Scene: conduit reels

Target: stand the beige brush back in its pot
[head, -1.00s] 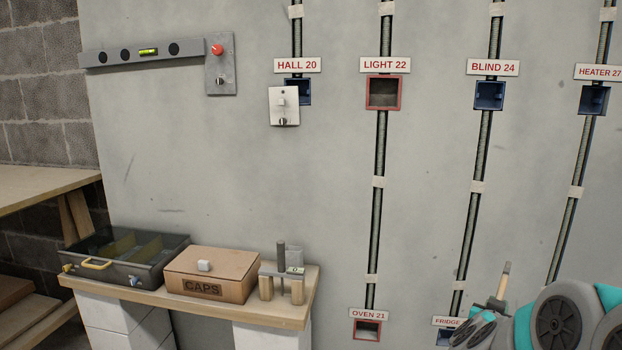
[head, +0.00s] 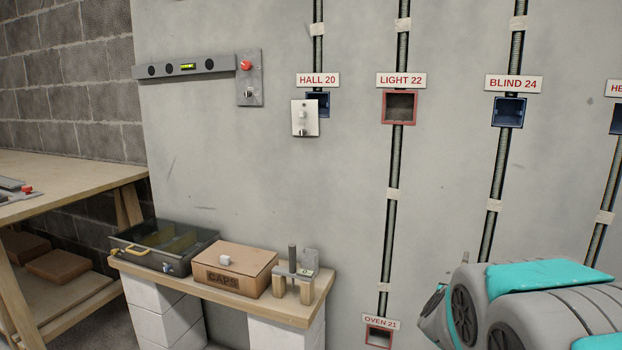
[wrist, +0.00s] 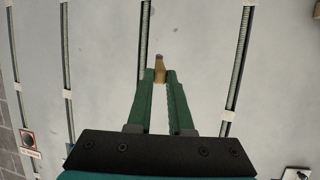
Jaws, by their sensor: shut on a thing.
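The beige brush (wrist: 159,68) is held between the green fingertips of my gripper (wrist: 160,76) in the wrist view. Only a short tan part with a darker end shows beyond the fingers; the rest is hidden. My gripper is shut on it, in front of the grey wall. In the head view only part of my arm shows at the lower right, and neither the gripper nor the brush is in sight.
A bench (head: 300,314) at lower centre holds a dark tray (head: 118,243), a CAPS box (head: 264,278) and a small stand (head: 305,293) with an upright grey rod. A wooden workbench (head: 80,180) stands at left. The wall carries conduits and boxes.

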